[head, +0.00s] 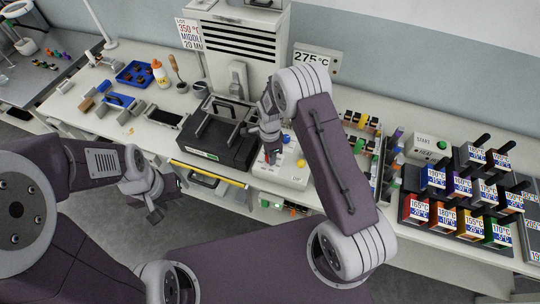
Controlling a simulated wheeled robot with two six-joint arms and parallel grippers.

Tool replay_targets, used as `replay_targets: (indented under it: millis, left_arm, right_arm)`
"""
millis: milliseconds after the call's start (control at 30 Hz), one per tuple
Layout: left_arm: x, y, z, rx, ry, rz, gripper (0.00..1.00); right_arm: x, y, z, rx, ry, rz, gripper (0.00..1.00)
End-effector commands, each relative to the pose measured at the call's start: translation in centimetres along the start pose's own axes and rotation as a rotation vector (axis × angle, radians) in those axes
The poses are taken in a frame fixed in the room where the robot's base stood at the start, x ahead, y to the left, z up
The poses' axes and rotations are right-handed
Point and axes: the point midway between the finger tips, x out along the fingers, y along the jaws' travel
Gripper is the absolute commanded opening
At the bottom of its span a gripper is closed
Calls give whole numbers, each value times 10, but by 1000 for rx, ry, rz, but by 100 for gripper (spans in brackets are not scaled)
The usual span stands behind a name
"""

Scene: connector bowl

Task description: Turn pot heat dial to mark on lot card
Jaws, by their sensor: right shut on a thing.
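The lot card (189,35) stands at the back left of the bench and reads 350 °C, MIDDLE, 20 MM. A display (312,59) at the back reads 275 °C. My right gripper (270,152) points down at the left of this box and is shut on what seems to be the heat dial. The fingers hide the dial and its marks. My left gripper (154,207) hangs in front of the bench, away from the box; its finger gap is unclear.
A black unit with a handle (213,138) stands just left of the control box. A blue tray (134,73), bottles and small tools lie further left. Racks of coloured, temperature-labelled blocks (460,205) and a START box (427,145) fill the right side.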

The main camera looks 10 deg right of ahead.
Motion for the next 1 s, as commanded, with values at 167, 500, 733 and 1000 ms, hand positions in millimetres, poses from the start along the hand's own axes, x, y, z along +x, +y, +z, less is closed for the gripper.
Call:
replay_targets:
  millis: [167,500,733,1000]
  left_arm:
    - [0,0,0,0,0,0,36]
    - [0,0,0,0,0,0,36]
    - [1,0,0,0,0,0,36]
    - [1,0,0,0,0,0,36]
  right_arm:
    - [-2,-2,0,32,0,-7,0]
    - [-2,-3,0,41,0,-8,0]
    - [-2,-2,0,40,0,-7,52]
    - [-2,-1,0,40,0,-4,52]
